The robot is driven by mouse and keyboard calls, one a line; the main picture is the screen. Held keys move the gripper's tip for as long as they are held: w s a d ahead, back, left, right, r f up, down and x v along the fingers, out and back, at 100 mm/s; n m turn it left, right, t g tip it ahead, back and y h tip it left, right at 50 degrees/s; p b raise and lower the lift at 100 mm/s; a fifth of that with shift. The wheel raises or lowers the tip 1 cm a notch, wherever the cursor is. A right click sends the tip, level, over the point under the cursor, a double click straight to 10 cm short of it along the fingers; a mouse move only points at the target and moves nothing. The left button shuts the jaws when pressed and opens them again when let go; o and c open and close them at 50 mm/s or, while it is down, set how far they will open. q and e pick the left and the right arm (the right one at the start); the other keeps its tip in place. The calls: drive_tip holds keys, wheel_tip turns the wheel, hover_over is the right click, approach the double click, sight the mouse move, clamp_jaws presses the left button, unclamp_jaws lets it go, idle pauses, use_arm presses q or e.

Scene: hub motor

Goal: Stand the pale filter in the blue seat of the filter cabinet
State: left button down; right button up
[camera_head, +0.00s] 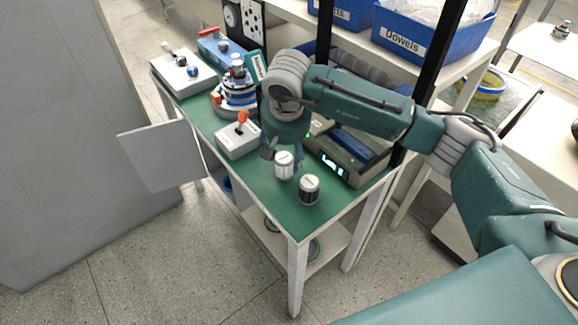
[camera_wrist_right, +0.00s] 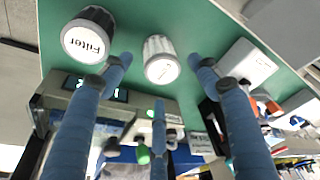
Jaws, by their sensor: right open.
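The pale filter (camera_head: 284,165), a whitish ribbed cylinder with a white lid, stands upright on the green bench top. It also shows in the right wrist view (camera_wrist_right: 160,59), ahead of the spread fingers. My right gripper (camera_head: 274,150) is open and empty, just above and beside the pale filter in the head view. I cannot tell if it touches it. A darker filter (camera_head: 309,190) with a white lid stands apart, nearer the bench corner; its "Filter" label shows in the wrist view (camera_wrist_right: 86,38). A blue part (camera_head: 227,184) shows under the bench; I cannot tell if it is the seat.
A grey panel (camera_head: 165,157) juts out left of the bench. A white box with an orange-red knob (camera_head: 239,135) and a scale-like device (camera_head: 348,158) flank the gripper. Blue bins (camera_head: 407,45) stand on the shelf behind. The bench's front corner is clear.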

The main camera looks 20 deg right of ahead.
sight(284, 160)
drive_tip(key=shift+w+f, duration=0.15)
drive_tip(key=shift+f, duration=0.5)
drive_tip(key=shift+f+p, duration=0.4)
drive_tip(key=shift+p, duration=0.1)
drive_tip(key=p+x, duration=0.1)
drive_tip(key=x, duration=0.2)
drive_tip(key=shift+a+f+p, duration=0.15)
drive_tip(key=shift+f+p, duration=0.15)
drive_tip(key=shift+f, duration=0.05)
drive_tip(key=shift+w+f, duration=0.15)
drive_tip(key=shift+f, duration=0.2)
use_arm(q)
wheel_tip(284, 160, up, 3)
drive_tip(key=shift+s+f, duration=0.1)
drive_tip(key=shift+s, duration=0.05)
use_arm(e)
drive_tip(key=c, duration=1.3)
